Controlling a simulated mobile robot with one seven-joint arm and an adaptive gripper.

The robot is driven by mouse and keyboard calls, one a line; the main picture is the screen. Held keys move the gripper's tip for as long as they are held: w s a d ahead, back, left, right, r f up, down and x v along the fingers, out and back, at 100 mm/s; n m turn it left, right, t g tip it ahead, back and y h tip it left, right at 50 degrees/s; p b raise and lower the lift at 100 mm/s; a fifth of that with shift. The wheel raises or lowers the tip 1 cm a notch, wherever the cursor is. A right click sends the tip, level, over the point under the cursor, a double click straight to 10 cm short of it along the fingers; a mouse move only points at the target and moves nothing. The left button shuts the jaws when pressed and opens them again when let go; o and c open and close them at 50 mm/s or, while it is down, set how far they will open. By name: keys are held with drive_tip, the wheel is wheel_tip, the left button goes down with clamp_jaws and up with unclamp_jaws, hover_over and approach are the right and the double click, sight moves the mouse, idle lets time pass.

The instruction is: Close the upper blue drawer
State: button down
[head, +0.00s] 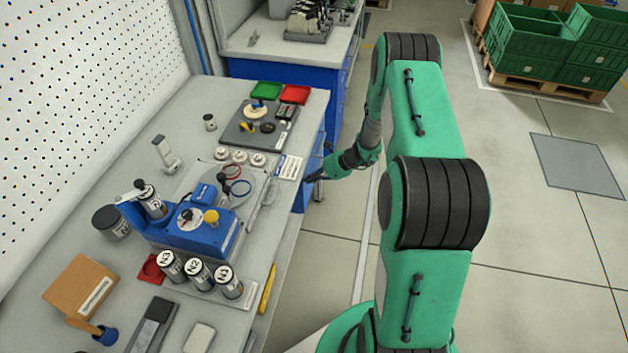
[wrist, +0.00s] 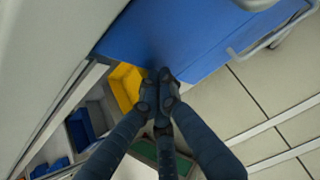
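The upper blue drawer shows in the wrist view as a broad blue panel (wrist: 195,38). In the head view, blue drawer fronts (head: 313,143) show under the workbench's right edge, partly hidden by my arm. My gripper (wrist: 160,76) has its dark fingertips together at the lower edge of the blue panel, with nothing seen between them. I cannot tell whether they touch it. A yellow bin (wrist: 125,86) and blue bins (wrist: 82,128) show in an open space beside the panel. In the head view my gripper (head: 326,174) is small beside the bench, its tips unclear.
The workbench (head: 215,110) carries a blue fixture (head: 195,240), labelled cylinders (head: 200,275) and trays. A silver handle (wrist: 268,42) stands off the blue surface. Another blue bench (head: 285,75) stands behind. Green crates (head: 530,45) sit on a pallet at right. Floor beside the bench is clear.

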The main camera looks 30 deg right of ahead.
idle(0.5)
drive_tip(key=shift+s+d, duration=0.35)
drive_tip(key=s+d+f+p+v, duration=0.1)
drive_tip(key=p+v, duration=0.1)
drive_tip(key=v, duration=1)
drive_tip(key=shift+f, duration=0.2)
drive_tip(key=s+a+r+n+g, duration=0.1)
drive_tip(key=a+r+n, duration=0.4)
drive_tip(key=r, duration=0.5)
drive_tip(key=s+a+r+n+g+h, duration=0.15)
drive_tip(key=a+r+n, duration=0.25)
drive_tip(key=a+r, duration=0.5)
drive_tip(key=s+a+r+n+g, duration=0.15)
drive_tip(key=a+r+n, duration=0.3)
drive_tip(key=r, duration=0.55)
drive_tip(key=s+a+r+n+t+h, duration=0.1)
drive_tip(key=s+a+r+n+h, duration=0.1)
drive_tip(key=s+a+r+n, duration=0.65)
drive_tip(key=s+a+r+n+t+h, duration=0.1)
drive_tip(key=s+r, duration=0.3)
drive_tip(key=s, duration=0.4)
drive_tip(key=s+a+r+n+t+h, duration=0.1)
drive_tip(key=s+r+n, duration=0.3)
drive_tip(key=s, duration=0.5)
drive_tip(key=shift+a+r+h, duration=0.45)
drive_tip(key=shift+a+r, duration=0.1)
drive_tip(key=shift+r, duration=0.25)
